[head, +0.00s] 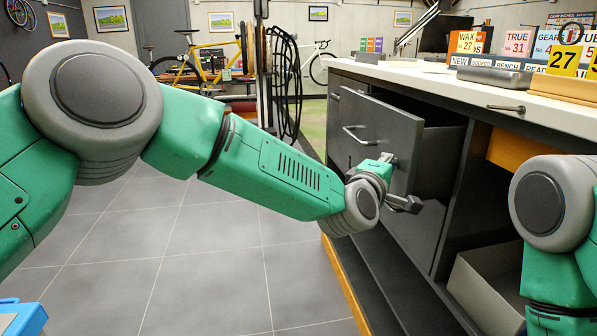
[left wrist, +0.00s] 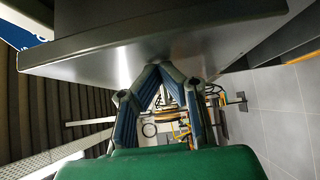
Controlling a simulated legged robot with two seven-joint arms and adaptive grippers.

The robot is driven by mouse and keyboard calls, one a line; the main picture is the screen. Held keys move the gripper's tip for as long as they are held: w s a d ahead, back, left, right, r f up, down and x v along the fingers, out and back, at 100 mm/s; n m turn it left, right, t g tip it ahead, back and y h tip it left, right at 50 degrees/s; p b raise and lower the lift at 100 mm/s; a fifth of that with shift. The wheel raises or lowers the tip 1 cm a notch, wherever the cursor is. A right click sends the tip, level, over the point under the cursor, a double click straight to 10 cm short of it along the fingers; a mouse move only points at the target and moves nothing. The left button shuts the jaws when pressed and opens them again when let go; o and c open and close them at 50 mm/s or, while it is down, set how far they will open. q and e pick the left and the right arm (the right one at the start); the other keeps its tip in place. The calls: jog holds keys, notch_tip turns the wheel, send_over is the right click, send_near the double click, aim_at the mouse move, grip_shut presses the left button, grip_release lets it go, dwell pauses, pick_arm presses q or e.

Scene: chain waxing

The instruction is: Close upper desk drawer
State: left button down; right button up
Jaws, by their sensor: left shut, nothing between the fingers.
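The upper desk drawer (head: 376,142) is pulled out from the dark desk in the head view, with its grey front standing away from the cabinet and its interior partly visible. A bar handle (head: 355,135) is on that front. My left gripper (head: 408,204) is at the lower right part of the drawer front, its fingers shut and empty. In the left wrist view, the shut fingertips (left wrist: 160,72) are close to a broad grey panel (left wrist: 150,45); I cannot tell whether they touch it. My right gripper is out of view.
The light desk top (head: 470,85) holds number signs and a grey box (head: 495,76). An open shelf with a grey bin (head: 485,290) is below at the right. My right arm is at the right edge. Tiled floor (head: 205,250) lies clear at the left.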

aim_at(438, 165)
pick_arm(q)
jog(key=d, duration=0.1)
jog(key=w+d, duration=0.1)
jog(key=d, duration=0.1)
jog(key=shift+d, duration=0.3)
jog(key=d, duration=0.2)
jog(key=d+b, duration=0.1)
jog(key=d, duration=0.2)
jog(key=w+d+b, duration=0.1)
jog(key=d, duration=0.1)
jog(key=shift+w+d+f, duration=0.1)
jog(key=shift+d+f, duration=0.15)
jog(key=shift+f, duration=0.15)
jog(key=shift+d+r, duration=0.2)
jog(key=shift+r, duration=0.05)
jog(key=shift+w+a+r+b, duration=0.15)
jog(key=shift+w+a+b, duration=0.15)
jog(key=shift+a+b, duration=0.15)
jog(key=shift+s+d+r, duration=0.1)
jog(key=shift+d, duration=0.4)
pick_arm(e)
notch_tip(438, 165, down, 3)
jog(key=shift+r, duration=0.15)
pick_arm(q)
jog(key=shift+f, duration=0.2)
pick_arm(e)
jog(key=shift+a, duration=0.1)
